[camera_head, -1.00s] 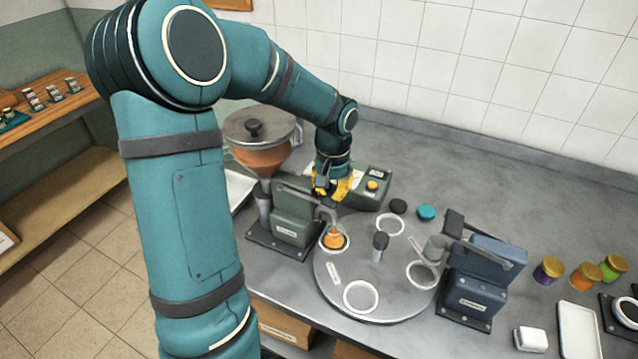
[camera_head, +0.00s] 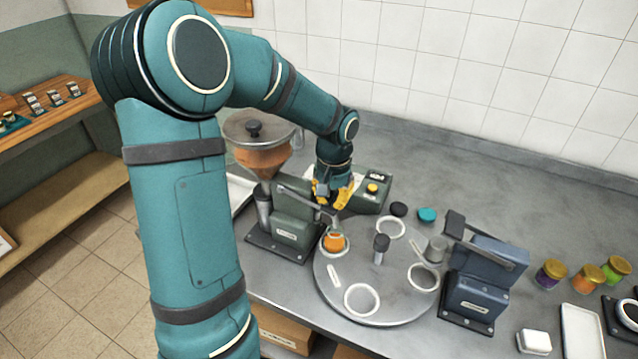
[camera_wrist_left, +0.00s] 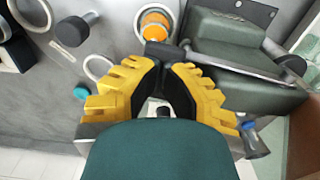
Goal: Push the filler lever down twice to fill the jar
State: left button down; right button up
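The green filler (camera_head: 296,222) stands left of the turntable, with a hopper (camera_head: 262,157) of orange contents on top. Its lever (camera_head: 308,196) reaches toward my left gripper (camera_head: 335,203). A jar with orange contents (camera_head: 335,243) sits in a ring at the turntable's left side; it also shows in the left wrist view (camera_wrist_left: 156,24). In that view the lever (camera_wrist_left: 230,64) runs to a dark handle (camera_wrist_left: 160,49) just beyond my left fingertips (camera_wrist_left: 167,66). The fingertips are together with nothing seen between them; contact with the handle is unclear. My right gripper is out of view.
The grey turntable (camera_head: 385,265) has empty white rings and a centre knob (camera_head: 381,243). A blue machine (camera_head: 476,285) stands at its right. A green box with a yellow button (camera_head: 372,188) is behind my gripper. Lidded jars (camera_head: 584,275) stand further right.

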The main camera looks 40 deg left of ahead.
pick_arm(q)
jog(key=shift+s+f, duration=0.1)
jog(key=shift+f, duration=0.05)
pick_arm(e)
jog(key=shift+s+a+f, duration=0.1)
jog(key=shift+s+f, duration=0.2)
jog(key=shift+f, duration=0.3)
pick_arm(q)
jog(key=shift+s+d, duration=0.1)
jog(key=shift+d, duration=0.05)
jog(key=shift+r+p, duration=0.3)
jog(key=shift+r, duration=0.2)
jog(key=shift+w+a+r+p, duration=0.2)
jog(key=shift+r+p, duration=0.2)
jog(key=shift+w+a+r+p, duration=0.15)
jog(key=shift+r+p, duration=0.3)
jog(key=shift+w+a+r+p, duration=0.1)
jog(key=shift+r+p, duration=0.3)
jog(key=shift+r, duration=0.05)
jog(key=shift+w+d+r+p, duration=0.1)
jog(key=shift+r+p, duration=0.6)
jog(key=shift+r, duration=0.2)
jog(key=shift+r+p, duration=0.95)
jog(key=shift+r, duration=0.35)
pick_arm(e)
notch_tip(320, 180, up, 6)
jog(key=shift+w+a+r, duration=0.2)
